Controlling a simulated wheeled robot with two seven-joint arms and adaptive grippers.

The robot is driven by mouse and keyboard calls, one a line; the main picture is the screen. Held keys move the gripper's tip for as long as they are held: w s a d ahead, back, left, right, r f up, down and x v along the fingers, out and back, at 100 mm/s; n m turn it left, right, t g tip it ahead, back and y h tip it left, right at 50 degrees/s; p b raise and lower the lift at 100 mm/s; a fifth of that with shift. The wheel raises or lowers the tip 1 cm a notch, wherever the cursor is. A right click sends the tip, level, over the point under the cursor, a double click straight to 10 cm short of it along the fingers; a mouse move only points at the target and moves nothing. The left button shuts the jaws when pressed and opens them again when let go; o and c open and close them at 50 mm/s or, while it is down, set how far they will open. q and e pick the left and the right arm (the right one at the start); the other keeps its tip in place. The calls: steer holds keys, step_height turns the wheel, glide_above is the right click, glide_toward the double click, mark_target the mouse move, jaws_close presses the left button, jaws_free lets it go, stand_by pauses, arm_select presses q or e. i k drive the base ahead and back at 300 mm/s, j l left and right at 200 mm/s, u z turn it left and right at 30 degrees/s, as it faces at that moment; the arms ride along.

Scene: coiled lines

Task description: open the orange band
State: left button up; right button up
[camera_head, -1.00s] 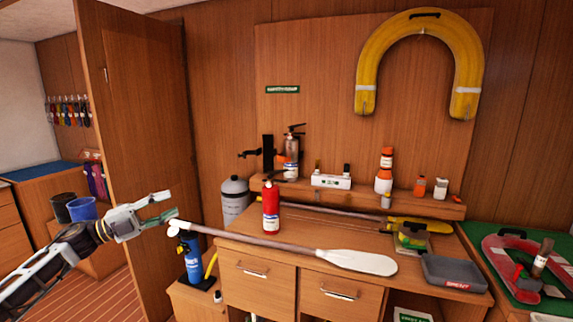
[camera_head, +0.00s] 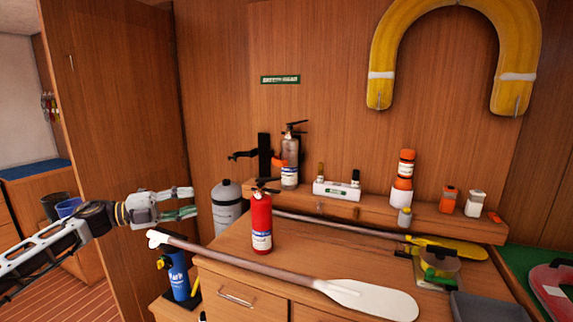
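A small orange piece, likely the orange band (camera_head: 279,162), shows between a black wall bracket (camera_head: 264,154) and a silver extinguisher (camera_head: 290,166) above the shelf. A dark arm sticks out leftward from the bracket. Whether the band is fastened is too small to tell. My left gripper (camera_head: 194,201) is at the left, fingers apart and empty, pointing right. It is well left of the band in the picture and touches nothing that I can see. My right gripper is not in view.
A red extinguisher (camera_head: 261,222) stands on the bench in front of the shelf. A paddle (camera_head: 370,298) lies along the bench's front. A grey cylinder (camera_head: 227,206) and a blue cylinder (camera_head: 177,273) stand left of the bench. An open-looking door panel (camera_head: 115,120) stands behind my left arm.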

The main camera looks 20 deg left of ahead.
mark_target(279, 162)
steer(key=i+l, duration=0.1)
steer(key=i, duration=0.45)
steer(key=i+l, duration=0.1)
steer(key=i, duration=0.4)
